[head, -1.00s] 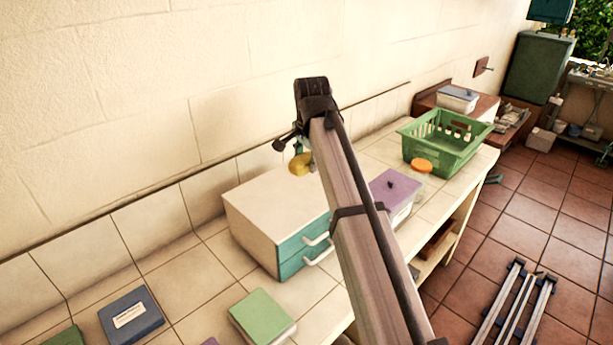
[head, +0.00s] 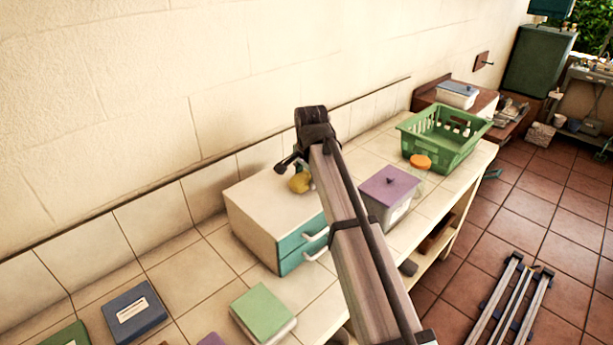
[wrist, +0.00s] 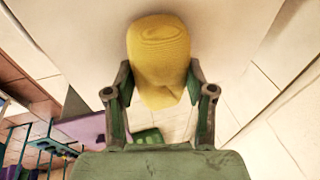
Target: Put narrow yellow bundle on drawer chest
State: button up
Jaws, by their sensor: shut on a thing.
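The narrow yellow bundle (wrist: 160,60) is held between the two fingers of my gripper (wrist: 160,88) in the wrist view. In the head view the yellow bundle (head: 300,182) shows just beside my arm, over the top of the drawer chest near its back right part. The drawer chest (head: 257,207) has a pale top and teal drawer fronts with white handles. My gripper (head: 296,172) is partly hidden by my arm in the head view. I cannot tell whether the bundle touches the chest top.
A purple-lidded box (head: 388,188) stands right of the chest, with an orange-lidded jar (head: 420,162) and a green basket (head: 445,140) beyond. A green book-like box (head: 263,312) and a blue one (head: 132,312) lie in front. The wall is close behind the chest.

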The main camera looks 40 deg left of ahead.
jog(key=o, duration=1.2)
jog(key=shift+f, duration=0.1)
jog(key=b+v, duration=0.2)
jog(key=v, duration=1)
jog(key=shift+r, duration=0.25)
